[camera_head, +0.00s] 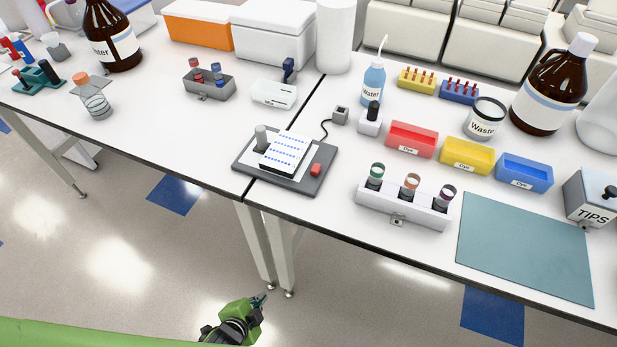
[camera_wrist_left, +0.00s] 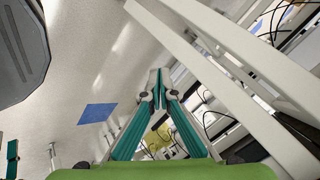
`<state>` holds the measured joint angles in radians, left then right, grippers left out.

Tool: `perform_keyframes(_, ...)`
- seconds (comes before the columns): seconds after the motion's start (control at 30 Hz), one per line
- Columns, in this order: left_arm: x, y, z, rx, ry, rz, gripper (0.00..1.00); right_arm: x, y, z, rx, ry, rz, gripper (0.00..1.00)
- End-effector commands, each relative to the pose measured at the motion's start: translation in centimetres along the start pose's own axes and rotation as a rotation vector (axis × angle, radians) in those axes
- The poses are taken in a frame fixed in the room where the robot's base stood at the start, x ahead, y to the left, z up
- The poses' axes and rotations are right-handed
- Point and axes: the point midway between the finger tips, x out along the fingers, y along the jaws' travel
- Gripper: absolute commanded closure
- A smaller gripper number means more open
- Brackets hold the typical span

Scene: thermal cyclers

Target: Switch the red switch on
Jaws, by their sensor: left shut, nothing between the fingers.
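The red switch (camera_head: 316,170) sits on the front right part of a dark grey plate device (camera_head: 300,188) near the table's front edge. Whether it is on or off is too small to tell. A white block with blue rows (camera_head: 285,150) and a grey knob (camera_head: 261,135) stand on the same device. My left gripper (camera_head: 262,300) is below the tabletop, in front of the table legs, well short of the switch. In the left wrist view its fingers (camera_wrist_left: 160,90) are together and empty. My right gripper is not in view.
The table edge (camera_head: 247,196) lies between my left gripper and the device. A white rack with several capped tubes (camera_head: 400,208) stands right of the device. A cable runs from the device to a small grey box (camera_head: 340,115). The table legs (camera_head: 268,250) stand below.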

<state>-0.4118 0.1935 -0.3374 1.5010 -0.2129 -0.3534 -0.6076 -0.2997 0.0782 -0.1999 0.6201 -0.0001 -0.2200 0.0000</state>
Motion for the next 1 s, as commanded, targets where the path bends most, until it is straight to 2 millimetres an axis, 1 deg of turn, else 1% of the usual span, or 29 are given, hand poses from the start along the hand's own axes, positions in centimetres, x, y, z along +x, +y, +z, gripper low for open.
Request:
perform_keyframes(0.03,-1.1,-1.9,-2.1,0.059,0.035,-0.035,1.0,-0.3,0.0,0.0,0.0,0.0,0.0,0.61)
perform_keyframes(0.07,-1.8,-3.0,-3.3,0.095,0.053,-0.055,1.0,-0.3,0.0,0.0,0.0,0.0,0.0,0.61)
perform_keyframes(0.1,-2.7,-4.4,-4.9,0.146,0.077,-0.084,1.0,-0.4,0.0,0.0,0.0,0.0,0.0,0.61)
perform_keyframes(0.17,-4.2,-6.4,-7.2,0.217,0.11,-0.127,1.0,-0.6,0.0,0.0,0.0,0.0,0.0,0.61)
perform_keyframes(0.2,-5.4,-7.7,-8.7,0.265,0.131,-0.159,1.0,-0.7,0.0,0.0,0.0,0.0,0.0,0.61)
perform_keyframes(0.27,-7.2,-9.6,-10.9,0.332,0.16,-0.206,1.0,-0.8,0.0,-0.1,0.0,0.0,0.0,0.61)
perform_keyframes(0.3,-8.6,-10.8,-12.4,0.376,0.177,-0.239,1.0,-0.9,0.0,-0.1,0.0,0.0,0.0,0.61)
perform_keyframes(0.37,-10.6,-12.5,-14.3,0.438,0.2,-0.286,1.0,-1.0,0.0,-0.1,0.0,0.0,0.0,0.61)
perform_keyframes(0.4,-11.9,-13.6,-15.5,0.475,0.213,-0.317,1.0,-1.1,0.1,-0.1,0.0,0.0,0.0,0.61)
perform_keyframes(0.5,-15.0,-15.7,-18.1,0.553,0.239,-0.387,1.0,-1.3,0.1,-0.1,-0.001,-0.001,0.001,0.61)
perform_keyframes(0.6,-17.6,-17.4,-19.9,0.612,0.254,-0.444,1.0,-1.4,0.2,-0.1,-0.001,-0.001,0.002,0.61)
perform_keyframes(0.73,-19.7,-18.6,-21.2,0.656,0.265,-0.489,1.0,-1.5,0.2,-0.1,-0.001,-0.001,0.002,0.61)
perform_keyframes(0.83,-20.4,-19.0,-21.6,0.672,0.267,-0.505,1.0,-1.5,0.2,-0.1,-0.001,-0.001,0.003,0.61)
perform_keyframes(1.0,-20.6,-19.1,-21.7,0.675,0.268,-0.508,1.0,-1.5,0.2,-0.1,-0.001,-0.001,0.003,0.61)
